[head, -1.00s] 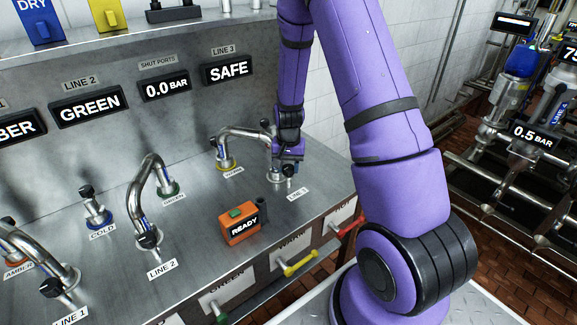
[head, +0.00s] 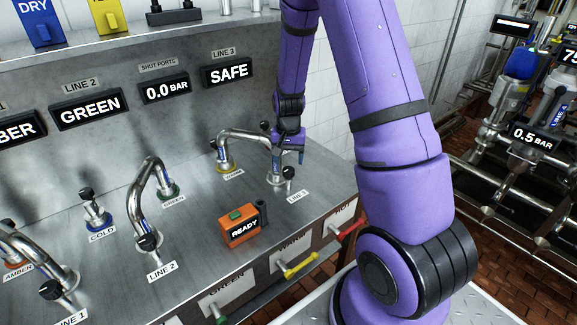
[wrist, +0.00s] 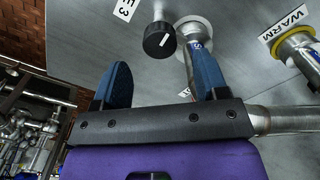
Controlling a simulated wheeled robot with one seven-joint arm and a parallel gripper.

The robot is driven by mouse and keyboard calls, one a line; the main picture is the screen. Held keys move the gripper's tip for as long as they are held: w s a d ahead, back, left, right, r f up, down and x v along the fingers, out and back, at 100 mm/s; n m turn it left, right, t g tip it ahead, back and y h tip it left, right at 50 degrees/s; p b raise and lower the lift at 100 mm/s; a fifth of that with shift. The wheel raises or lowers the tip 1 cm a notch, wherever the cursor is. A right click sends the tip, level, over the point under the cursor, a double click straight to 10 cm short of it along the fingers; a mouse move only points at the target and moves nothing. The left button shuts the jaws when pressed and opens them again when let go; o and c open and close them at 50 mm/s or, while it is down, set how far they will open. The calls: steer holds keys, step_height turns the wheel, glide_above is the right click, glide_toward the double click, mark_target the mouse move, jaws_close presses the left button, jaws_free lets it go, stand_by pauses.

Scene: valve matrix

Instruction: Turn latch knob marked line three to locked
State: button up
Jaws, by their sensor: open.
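The line three latch knob (head: 289,172) is a small black knob on a metal stem at the port beside the LINE 3 label (head: 298,196). In the wrist view the knob (wrist: 160,40) shows its round face with a short white mark, slanted up to the right. My gripper (head: 289,158) is open just above the knob. In the wrist view my gripper's blue fingers (wrist: 162,80) stand apart and empty, with the knob beyond their tips and not touching them. The bent steel pipe (head: 243,134) ends at this port; its lower end is partly hidden by my gripper.
The display under the LINE 3 sign (head: 228,70) reads SAFE. An orange box (head: 241,226) reading READY stands on the bench, left of the knob. Other pipes with knobs, such as LINE 2 (head: 147,238), stand further left.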

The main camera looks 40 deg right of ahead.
mark_target(289, 169)
step_height(289, 169, up, 6)
steer(key=shift+r, duration=0.2)
stand_by(0.3)
step_height(289, 169, down, 11)
steer(key=n, duration=0.5)
stand_by(0.6)
